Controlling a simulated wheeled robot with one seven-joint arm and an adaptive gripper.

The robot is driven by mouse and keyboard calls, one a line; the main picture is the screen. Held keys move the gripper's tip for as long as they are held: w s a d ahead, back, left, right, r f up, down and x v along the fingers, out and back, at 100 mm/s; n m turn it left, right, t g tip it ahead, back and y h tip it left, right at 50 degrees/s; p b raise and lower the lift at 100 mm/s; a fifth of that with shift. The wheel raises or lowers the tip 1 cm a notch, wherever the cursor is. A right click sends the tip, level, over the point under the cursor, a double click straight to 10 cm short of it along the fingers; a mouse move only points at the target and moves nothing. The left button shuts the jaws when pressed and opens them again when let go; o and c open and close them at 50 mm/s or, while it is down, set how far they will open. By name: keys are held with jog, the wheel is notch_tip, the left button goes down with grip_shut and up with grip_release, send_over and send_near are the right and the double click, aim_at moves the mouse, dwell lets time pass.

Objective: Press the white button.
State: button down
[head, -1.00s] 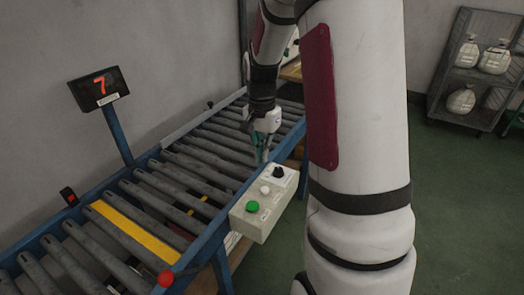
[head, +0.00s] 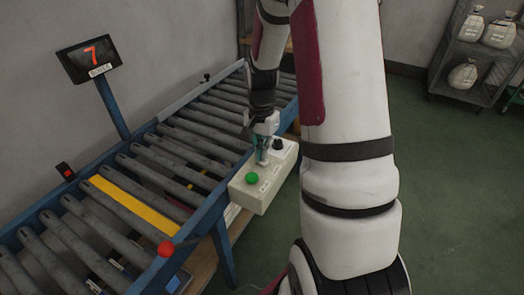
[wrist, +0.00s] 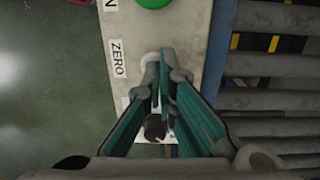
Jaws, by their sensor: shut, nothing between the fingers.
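The white button (wrist: 148,58) shows partly in the wrist view, beside the ZERO label on the pale control box (head: 250,197). My gripper (wrist: 158,58) is shut and empty, its fingertips right over the button and covering part of it. Whether they touch it I cannot tell. In the head view my gripper (head: 262,162) points down onto the box top, between the green button (head: 252,177) and the black knob (head: 278,145), and hides the white button.
The box sits at the side of a roller conveyor (head: 170,150) with a yellow strip (head: 135,209). A display (head: 92,57) on a post reads 7. A red ball knob (head: 166,249) stands at the near conveyor edge.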

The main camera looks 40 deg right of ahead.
jog(key=shift+f+b, duration=0.3)
jog(key=shift+f, duration=0.35)
jog(key=shift+s+f, duration=0.15)
jog(key=shift+f, duration=0.3)
notch_tip(320, 180, up, 14)
jog(key=w+p, duration=0.1)
jog(key=p, duration=0.3)
jog(key=shift+d+r, duration=0.2)
jog(key=shift+r, duration=0.05)
jog(key=s+a+r+n+t+p, duration=0.1)
jog(key=s+a+r+n+p, duration=0.15)
jog(key=s+a+r, duration=0.45)
jog(key=s+a+r+n+t+p, duration=0.2)
jog(key=a+r+n, duration=0.3)
jog(key=r, duration=0.4)
jog(key=s+a+r+n+t+p, duration=0.1)
jog(key=s+a+r+n+p, duration=0.1)
jog(key=s, duration=0.5)
jog(key=s+a+r+n+p, duration=0.2)
jog(key=s+a+r+n, duration=0.2)
jog(key=s+a, duration=0.2)
jog(key=shift+s+a+r+t, duration=0.2)
jog(key=shift+s+r+t, duration=0.2)
jog(key=shift+s, duration=0.55)
